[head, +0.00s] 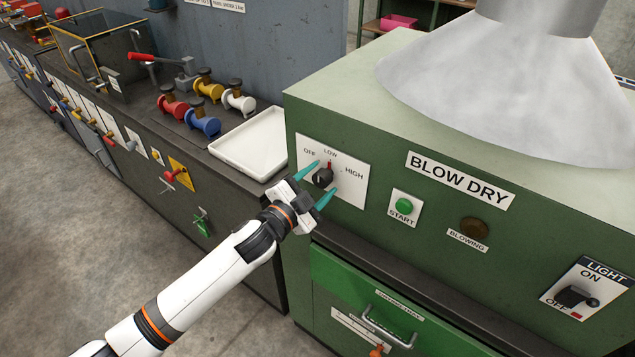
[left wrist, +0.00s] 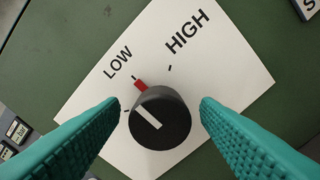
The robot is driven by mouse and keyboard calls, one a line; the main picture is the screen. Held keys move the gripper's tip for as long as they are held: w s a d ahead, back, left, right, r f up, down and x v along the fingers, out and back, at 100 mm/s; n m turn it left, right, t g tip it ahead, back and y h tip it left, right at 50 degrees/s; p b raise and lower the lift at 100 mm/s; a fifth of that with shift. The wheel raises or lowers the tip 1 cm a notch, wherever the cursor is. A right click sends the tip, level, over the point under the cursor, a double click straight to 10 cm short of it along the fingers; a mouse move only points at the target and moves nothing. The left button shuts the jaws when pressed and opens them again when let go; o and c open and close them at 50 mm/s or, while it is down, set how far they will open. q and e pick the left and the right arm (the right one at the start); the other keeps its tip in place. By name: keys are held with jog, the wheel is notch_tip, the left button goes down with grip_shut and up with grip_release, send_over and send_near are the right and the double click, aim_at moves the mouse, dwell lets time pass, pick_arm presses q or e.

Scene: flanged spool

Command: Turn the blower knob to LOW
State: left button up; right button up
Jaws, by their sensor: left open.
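The blower knob (head: 323,177) is black and round, on a white plate (head: 352,186) marked OFF, LOW and HIGH on the green blow-dry cabinet. Its red pointer (left wrist: 140,85) is directed at the tick beside LOW; in the head view it also points up toward LOW. A white bar marks the knob's face (left wrist: 165,132) in the left wrist view. My left gripper (head: 317,184) is open, its teal fingers on either side of the knob. The left wrist view shows a gap between the knob and each finger. My right gripper is not in view.
A green START button (head: 404,205), a dark BLOWING lamp (head: 474,229) and a LIGHT switch (head: 577,297) are to the right. A large metal hood (head: 480,85) stands on top. A white tray (head: 250,143) and several coloured spools (head: 203,122) are on the bench at left.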

pick_arm(q)
jog(key=b+v, duration=0.2)
jog(key=v, duration=1)
